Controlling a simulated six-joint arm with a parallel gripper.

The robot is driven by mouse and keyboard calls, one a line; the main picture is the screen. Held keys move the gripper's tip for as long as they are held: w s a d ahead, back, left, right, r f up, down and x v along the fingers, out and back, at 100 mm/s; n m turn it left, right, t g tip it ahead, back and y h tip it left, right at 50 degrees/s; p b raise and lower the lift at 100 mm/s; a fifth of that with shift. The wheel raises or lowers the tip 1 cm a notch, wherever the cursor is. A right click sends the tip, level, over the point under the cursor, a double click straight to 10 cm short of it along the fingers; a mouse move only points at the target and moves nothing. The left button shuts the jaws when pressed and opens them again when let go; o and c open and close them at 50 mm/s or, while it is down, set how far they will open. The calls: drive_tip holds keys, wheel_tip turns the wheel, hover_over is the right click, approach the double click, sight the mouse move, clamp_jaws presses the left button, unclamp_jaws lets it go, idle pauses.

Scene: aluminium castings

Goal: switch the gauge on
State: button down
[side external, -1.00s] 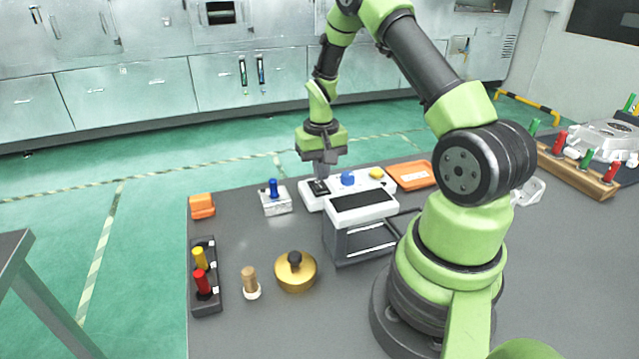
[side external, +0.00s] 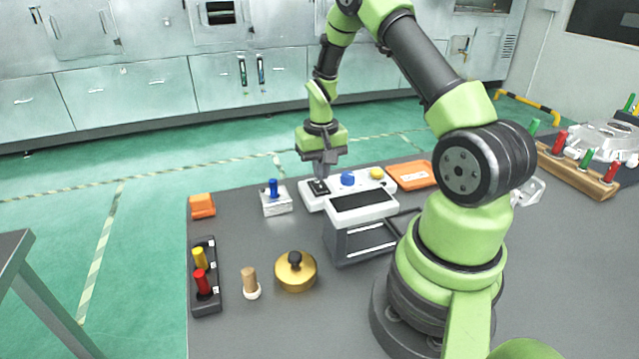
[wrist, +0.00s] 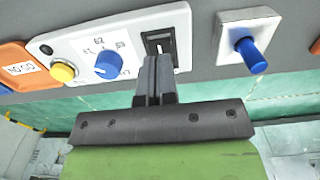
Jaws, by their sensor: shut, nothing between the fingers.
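The gauge (side external: 361,200) is a white-topped box with a dark screen, standing on the grey table. Behind it is a white control panel (side external: 306,195) with a yellow button (side external: 376,173), a blue knob (side external: 347,179) and a black rocker switch (side external: 319,187). In the wrist view the panel carries the yellow button (wrist: 63,72), the blue knob (wrist: 108,65) and the dark switch plate (wrist: 158,40) with a white mark. My gripper (wrist: 157,62) is shut and empty, its tips at the lower edge of the switch. Whether they touch it is unclear.
A blue-handled lever on a white block (side external: 275,203) stands left of the panel. An orange NO GO tray (side external: 411,187) lies to its right. A brass lidded pot (side external: 295,272), a wooden-handled stamp (side external: 250,283) and a dark rack (side external: 208,300) stand nearer the front.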

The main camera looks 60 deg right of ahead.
sight(321, 187)
drive_tip(key=shift+f, duration=1.25)
idle(1.0)
drive_tip(key=shift+r, duration=3.5)
